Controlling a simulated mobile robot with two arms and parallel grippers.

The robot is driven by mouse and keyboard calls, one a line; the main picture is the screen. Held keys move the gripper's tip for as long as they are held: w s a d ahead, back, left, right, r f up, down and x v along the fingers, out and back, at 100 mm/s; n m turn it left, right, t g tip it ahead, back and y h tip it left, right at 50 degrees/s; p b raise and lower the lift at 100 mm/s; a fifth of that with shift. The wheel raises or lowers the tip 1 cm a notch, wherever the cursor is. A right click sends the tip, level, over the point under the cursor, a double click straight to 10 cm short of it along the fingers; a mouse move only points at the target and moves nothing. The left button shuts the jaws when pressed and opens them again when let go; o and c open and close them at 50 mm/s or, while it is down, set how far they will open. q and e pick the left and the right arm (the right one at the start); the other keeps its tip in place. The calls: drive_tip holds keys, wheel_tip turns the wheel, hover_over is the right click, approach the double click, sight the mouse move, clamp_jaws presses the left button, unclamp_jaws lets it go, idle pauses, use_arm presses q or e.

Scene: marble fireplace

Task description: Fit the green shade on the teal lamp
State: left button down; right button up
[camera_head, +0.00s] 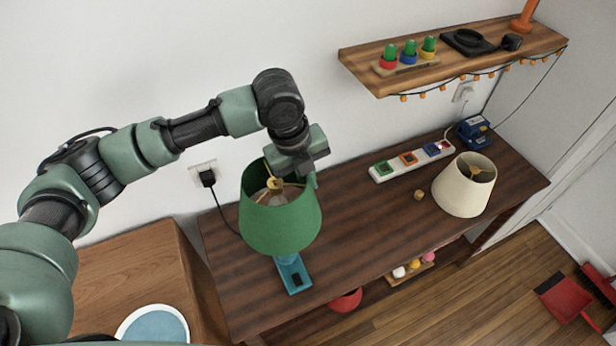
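The green shade (281,222) stands over the teal lamp (294,276), open top up. Only the lamp's teal base shows below it, on the dark wooden table. Inside the top of the shade, a brass fitting (275,184) shows; the shade hides the rest of the lamp, so I cannot tell whether it is seated. My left gripper (297,177) points down at the far right part of the shade's top rim. One finger shows just outside the rim; the other is not clear, so I cannot tell whether they are closed on it. My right gripper is out of view.
A cream lampshade (464,186), a small wooden knob (419,195), a strip with coloured squares (411,160) and a blue device (474,132) are on the table (365,235). A shelf (470,62) juts from the wall. A cabinet with a plate (153,326) stands at left.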

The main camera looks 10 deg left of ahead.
use_arm(q)
drive_tip(key=shift+f, duration=0.65)
drive_tip(key=c, duration=1.5)
unclamp_jaws()
drive_tip(key=shift+c, duration=0.2)
drive_tip(key=b+v, duration=0.2)
drive_tip(key=v, duration=0.5)
drive_tip(key=shift+r+b, duration=0.3)
drive_tip(key=shift+r, duration=0.1)
drive_tip(key=shift+a, duration=0.1)
